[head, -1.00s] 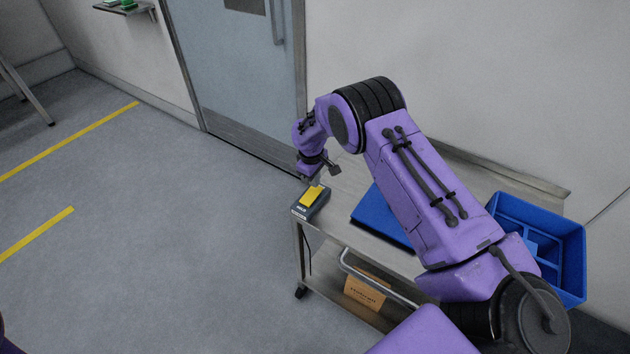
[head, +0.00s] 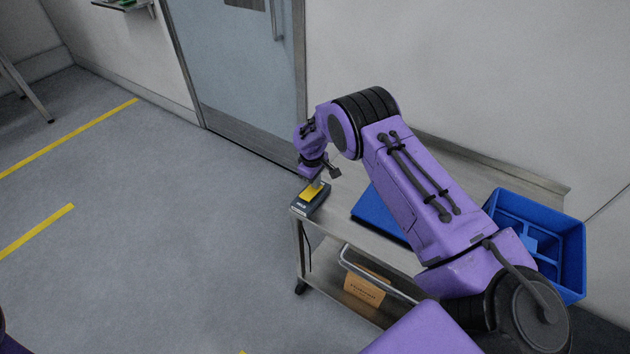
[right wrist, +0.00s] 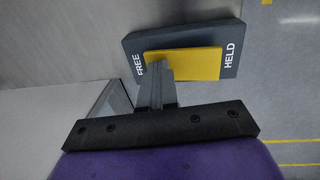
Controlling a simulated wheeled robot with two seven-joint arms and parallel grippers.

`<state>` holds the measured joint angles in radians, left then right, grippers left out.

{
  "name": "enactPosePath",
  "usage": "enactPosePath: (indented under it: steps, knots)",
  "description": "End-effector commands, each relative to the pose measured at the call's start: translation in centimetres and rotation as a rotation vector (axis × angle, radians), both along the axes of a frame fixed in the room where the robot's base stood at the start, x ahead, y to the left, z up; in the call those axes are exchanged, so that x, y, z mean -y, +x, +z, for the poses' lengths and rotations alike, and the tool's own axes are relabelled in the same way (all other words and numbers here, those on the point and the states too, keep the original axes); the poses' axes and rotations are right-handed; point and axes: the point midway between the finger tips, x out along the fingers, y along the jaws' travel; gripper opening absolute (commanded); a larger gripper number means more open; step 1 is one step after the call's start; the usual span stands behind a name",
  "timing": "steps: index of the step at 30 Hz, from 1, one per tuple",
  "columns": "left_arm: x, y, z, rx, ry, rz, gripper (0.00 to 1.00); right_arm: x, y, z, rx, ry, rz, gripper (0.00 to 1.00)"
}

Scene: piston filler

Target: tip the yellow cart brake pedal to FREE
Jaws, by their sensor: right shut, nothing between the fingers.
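The yellow pedal (head: 312,193) sits on its dark grey block (head: 301,209) at the left front corner of the steel cart. In the right wrist view the pedal (right wrist: 198,64) lies across the block (right wrist: 228,22), marked FREE at its left end and HELD at its right. My right gripper (right wrist: 157,65) is shut and empty, its fingertips over or against the FREE end of the pedal; I cannot tell whether they touch. In the head view the right gripper (head: 316,183) points down at the pedal. The pedal's tilt is hard to read. My left gripper is out of view.
A flat blue item (head: 378,215) lies on the cart top (head: 346,234), partly behind my right arm. A blue divided bin (head: 560,244) is at the right. A wall and door (head: 235,60) stand behind; open floor is left.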

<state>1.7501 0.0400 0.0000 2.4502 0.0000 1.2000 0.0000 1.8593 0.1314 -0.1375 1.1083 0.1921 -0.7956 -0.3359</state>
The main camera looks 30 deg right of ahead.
Motion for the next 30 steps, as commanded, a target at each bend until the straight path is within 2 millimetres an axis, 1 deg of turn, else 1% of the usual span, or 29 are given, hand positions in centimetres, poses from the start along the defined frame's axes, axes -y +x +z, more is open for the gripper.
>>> enactPosePath:
  steps: [9, 18, 20, 23, 26, 27, 28, 29, 30]
  knots:
    - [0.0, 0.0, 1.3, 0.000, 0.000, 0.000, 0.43, -1.2, -0.5, 0.7, -0.002, 0.001, 0.001, 0.00]
    - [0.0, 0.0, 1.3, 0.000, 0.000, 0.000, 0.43, -1.3, -0.6, 0.6, -0.001, 0.001, 0.000, 0.00]
    - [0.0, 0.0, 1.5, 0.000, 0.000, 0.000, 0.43, -1.3, -0.6, 0.9, -0.001, 0.001, 0.000, 0.00]
    - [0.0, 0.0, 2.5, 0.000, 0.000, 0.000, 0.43, -1.1, -0.6, 2.2, 0.000, 0.001, -0.003, 0.00]
    - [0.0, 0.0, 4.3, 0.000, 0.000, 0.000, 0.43, -0.6, -0.6, 4.6, 0.001, 0.001, -0.008, 0.00]
    - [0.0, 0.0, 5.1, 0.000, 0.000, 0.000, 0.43, -0.4, -0.7, 5.6, 0.001, 0.001, -0.009, 0.00]
    - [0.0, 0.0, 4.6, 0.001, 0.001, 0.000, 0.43, -0.3, -0.6, 5.8, 0.002, 0.001, -0.010, 0.00]
    - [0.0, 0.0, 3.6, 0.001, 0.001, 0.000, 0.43, -0.2, -0.5, 5.9, 0.003, 0.000, -0.009, 0.00]
    - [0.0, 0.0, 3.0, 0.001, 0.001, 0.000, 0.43, -0.1, -0.5, 6.8, 0.004, 0.001, -0.010, 0.00]
